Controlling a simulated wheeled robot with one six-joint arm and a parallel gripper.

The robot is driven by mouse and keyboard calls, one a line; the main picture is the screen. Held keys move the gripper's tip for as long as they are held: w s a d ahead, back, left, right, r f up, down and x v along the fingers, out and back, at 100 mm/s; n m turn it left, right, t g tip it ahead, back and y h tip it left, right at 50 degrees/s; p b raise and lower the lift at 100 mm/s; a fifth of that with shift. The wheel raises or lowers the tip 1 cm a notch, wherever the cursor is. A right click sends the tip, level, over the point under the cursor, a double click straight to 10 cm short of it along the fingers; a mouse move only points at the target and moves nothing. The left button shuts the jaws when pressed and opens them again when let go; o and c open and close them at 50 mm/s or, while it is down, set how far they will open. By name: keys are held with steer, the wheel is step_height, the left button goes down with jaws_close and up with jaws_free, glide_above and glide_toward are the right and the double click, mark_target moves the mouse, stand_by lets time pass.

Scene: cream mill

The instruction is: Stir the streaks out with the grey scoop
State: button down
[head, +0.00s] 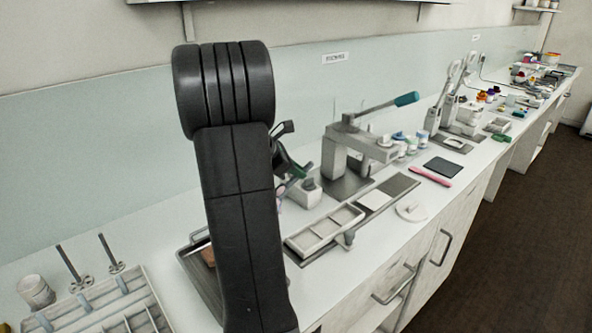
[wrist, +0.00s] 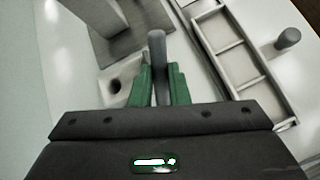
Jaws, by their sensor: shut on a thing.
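My gripper (wrist: 158,88) has green fingers, shut on an upright grey handle, which I take to be the grey scoop (wrist: 157,50). The scoop's lower end is hidden in the wrist view. In the head view my gripper (head: 291,172) is partly hidden behind my own dark arm, beside a small white block. I cannot make out the scoop there. No streaks, and no vessel that holds them, can be made out in either view.
A small block with a hole (wrist: 115,86) lies left of the fingers. A compartment tray (head: 325,230) stands at right, with a grey peg (wrist: 288,38) beyond it in the wrist view. A lever press (head: 345,150) stands behind. A slotted rack (head: 95,303) is at front left.

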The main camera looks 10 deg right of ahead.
steer(key=shift+r+p, duration=2.15)
steer(key=shift+r, duration=0.45)
steer(key=shift+f, duration=0.1)
